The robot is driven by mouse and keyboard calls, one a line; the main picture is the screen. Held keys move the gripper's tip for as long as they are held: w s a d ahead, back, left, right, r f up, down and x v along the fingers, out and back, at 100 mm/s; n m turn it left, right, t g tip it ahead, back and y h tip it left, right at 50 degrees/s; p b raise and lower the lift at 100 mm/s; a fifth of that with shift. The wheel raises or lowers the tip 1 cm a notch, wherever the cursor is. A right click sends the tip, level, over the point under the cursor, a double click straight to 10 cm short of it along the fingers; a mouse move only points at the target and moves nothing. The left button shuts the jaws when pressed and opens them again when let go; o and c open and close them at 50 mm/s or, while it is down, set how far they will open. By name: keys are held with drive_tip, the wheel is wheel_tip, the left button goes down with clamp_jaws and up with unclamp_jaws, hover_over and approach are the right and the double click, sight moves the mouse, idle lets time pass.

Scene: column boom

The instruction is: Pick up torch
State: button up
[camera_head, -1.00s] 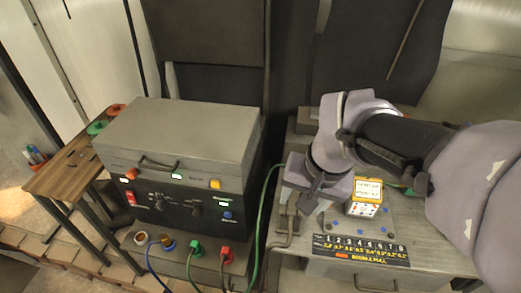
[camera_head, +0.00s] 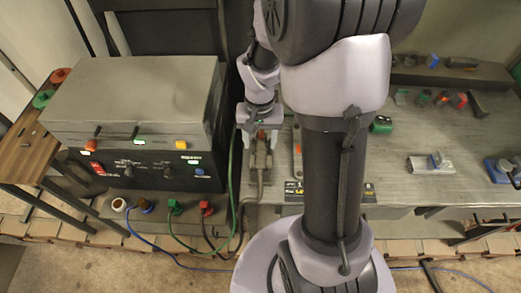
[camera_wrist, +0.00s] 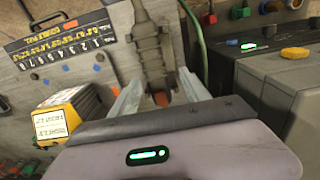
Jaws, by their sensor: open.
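The torch, a grey ribbed tool with a cable, lies on the grey bench between the welding box and the numbered plate. In the wrist view the torch (camera_wrist: 150,50) runs from the top edge down between my fingers, with an orange-brown part at its near end. In the head view the torch (camera_head: 261,160) shows just below my gripper (camera_head: 261,118). My gripper (camera_wrist: 160,90) is open, with one finger on each side of the torch. I cannot tell whether either finger touches it. My palm hides the torch's nearest end.
The welding box (camera_head: 135,95) with coloured knobs stands close at the left. A green cable (camera_head: 232,165) runs between it and the torch. A yellow-and-white block (camera_wrist: 62,115) sits near one finger. The numbered plate (camera_wrist: 65,40) lies beyond it. Small tools lie on the right bench (camera_head: 400,160).

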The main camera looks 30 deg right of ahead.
drive_tip(key=f, duration=0.1)
drive_tip(key=f+b, duration=0.1)
drive_tip(key=f, duration=0.3)
drive_tip(key=shift+s+b, duration=0.3)
drive_tip(key=shift+b, duration=0.1)
drive_tip(key=shift+r, duration=0.15)
clamp_jaws()
